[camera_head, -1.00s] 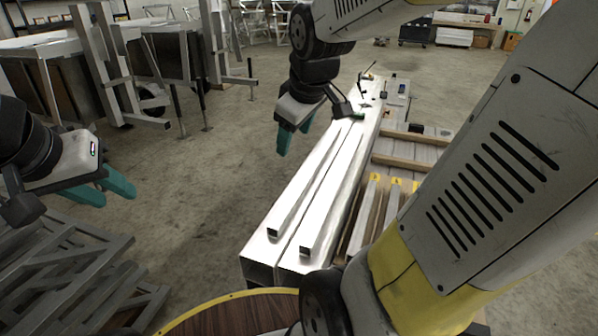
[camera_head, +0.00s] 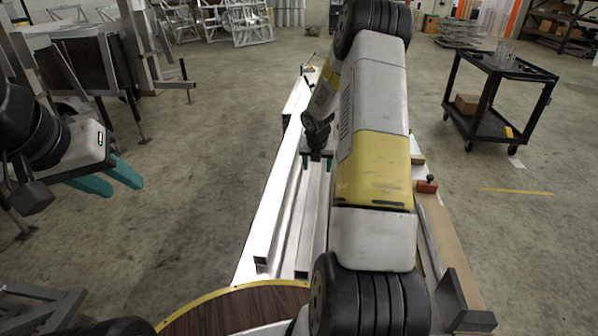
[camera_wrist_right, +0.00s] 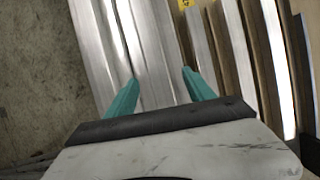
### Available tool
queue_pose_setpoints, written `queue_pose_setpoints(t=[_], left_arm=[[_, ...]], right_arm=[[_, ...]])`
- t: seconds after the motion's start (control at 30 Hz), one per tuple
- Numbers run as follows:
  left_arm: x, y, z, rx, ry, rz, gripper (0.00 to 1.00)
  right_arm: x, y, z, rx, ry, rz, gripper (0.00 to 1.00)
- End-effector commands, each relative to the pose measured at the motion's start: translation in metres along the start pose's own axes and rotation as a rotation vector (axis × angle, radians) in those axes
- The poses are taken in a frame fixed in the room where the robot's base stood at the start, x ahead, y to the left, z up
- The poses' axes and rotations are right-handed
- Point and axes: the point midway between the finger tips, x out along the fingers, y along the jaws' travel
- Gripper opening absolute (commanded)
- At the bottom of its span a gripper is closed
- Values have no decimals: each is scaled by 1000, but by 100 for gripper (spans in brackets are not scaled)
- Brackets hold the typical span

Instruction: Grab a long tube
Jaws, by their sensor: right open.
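Long silvery square tubes lie lengthwise on the workbench. In the head view one bright tube (camera_head: 274,215) lies on the left and another tube (camera_head: 306,215) runs beside it, partly hidden by my right arm. My right gripper (camera_head: 318,163) is over the tubes with its fingers pointing down. In the right wrist view its open teal fingers (camera_wrist_right: 160,77) straddle a silvery tube (camera_wrist_right: 152,45); I cannot tell whether they touch it. My left gripper (camera_head: 118,183) is open and empty over the floor at the left, away from the tubes.
A black cart (camera_head: 490,130) holding a cardboard box stands at the right. A wooden board (camera_head: 455,245) and a red-topped item (camera_head: 427,185) lie right of my arm. Metal frames (camera_head: 90,60) stand at the far left. Floor between them and the bench is clear.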

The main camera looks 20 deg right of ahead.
Motion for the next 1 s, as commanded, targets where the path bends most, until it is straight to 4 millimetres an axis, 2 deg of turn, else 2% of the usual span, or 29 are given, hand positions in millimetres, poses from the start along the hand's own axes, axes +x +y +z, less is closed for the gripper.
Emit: queue_pose_setpoints(t=[0.13,0.37,0.63,0.77,0.97,1.0], left_arm=[[0,0,0,0,0,0,36],[0,0,0,0,0,0,36],[0,0,0,0,0,0,36],[0,0,0,0,0,0,36],[0,0,0,0,0,0,36],[0,0,0,0,0,0,36]], right_arm=[[18,-1,-2,-51,5,0,62],[44,1,-4,-53,5,0,62],[82,7,-9,-50,5,0,62],[89,7,-8,-50,4,0,62],[89,7,-8,-49,4,0,62],[89,7,-8,-49,4,0,54]])
